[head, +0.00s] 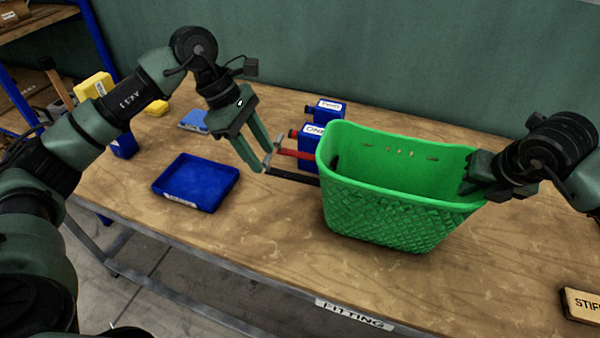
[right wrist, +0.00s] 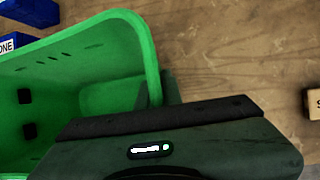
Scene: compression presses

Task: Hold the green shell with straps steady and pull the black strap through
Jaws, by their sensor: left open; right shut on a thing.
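The green shell (head: 395,216) is a basket-like tub with a woven outer wall, upright on the table; it also shows in the right wrist view (right wrist: 100,68). My right gripper (head: 478,172) is shut on the shell's right rim. A black strap (head: 295,176) and a red strap (head: 298,154) stick out from the shell's left side, each with a light metallic-looking end. My left gripper (head: 262,160) is open, pointing down, with its fingertips at the free end of the black strap. I cannot tell whether the strap end lies between the fingers.
A blue tray (head: 196,183) lies left of the straps. Yellow and blue items sit at the far left. A labelled block (head: 581,305) lies at the right front. The table front is clear.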

